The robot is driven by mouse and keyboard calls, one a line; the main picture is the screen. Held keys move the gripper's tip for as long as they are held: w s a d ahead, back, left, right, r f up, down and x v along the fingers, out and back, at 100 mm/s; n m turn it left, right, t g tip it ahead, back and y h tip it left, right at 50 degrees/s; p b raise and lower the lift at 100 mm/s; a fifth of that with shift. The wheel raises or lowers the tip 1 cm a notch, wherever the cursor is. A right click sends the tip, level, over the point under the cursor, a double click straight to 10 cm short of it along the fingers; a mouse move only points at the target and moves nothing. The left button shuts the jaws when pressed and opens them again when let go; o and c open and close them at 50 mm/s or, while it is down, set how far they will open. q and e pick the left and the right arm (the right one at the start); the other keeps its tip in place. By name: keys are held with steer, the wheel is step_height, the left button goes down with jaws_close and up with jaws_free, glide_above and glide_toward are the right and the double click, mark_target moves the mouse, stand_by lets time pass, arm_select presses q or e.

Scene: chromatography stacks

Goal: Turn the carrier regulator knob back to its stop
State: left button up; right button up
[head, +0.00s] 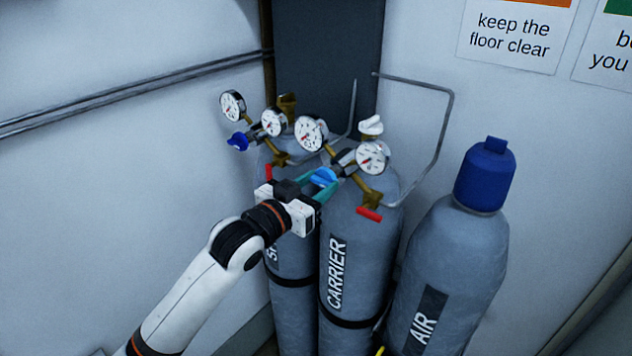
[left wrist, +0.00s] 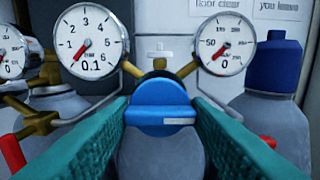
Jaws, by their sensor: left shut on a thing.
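The carrier regulator knob (head: 322,177) is light blue and sits on the regulator of the cylinder labelled CARRIER (head: 362,250). In the left wrist view the knob (left wrist: 164,106) is a round blue disc with a level grip bar and a white mark at the bar's right. My left gripper (head: 318,182) is shut on the knob, with a teal finger on each side of it. The left gauge (left wrist: 91,40) shows its red needle at lower left near zero and the figure 0.1. The right gauge (left wrist: 227,44) also has its needle at lower left. My right gripper is not in view.
A second cylinder (head: 292,306) with a dark blue knob (head: 238,142) stands left of it, its label partly hidden by my arm. The AIR cylinder (head: 455,255) with a blue cap stands at right. A red-handled valve (head: 369,214) sits close by, and bent pipe (head: 446,120) runs behind.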

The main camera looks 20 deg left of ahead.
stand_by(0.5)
arm_select(q)
steer(key=o, duration=1)
steer(key=shift+s+a+f, duration=0.1)
steer(key=shift+s+a, duration=0.05)
steer(key=shift+s, duration=0.2)
steer(key=b+v, duration=0.4)
steer(key=v, duration=0.7)
steer(key=shift+s, duration=0.15)
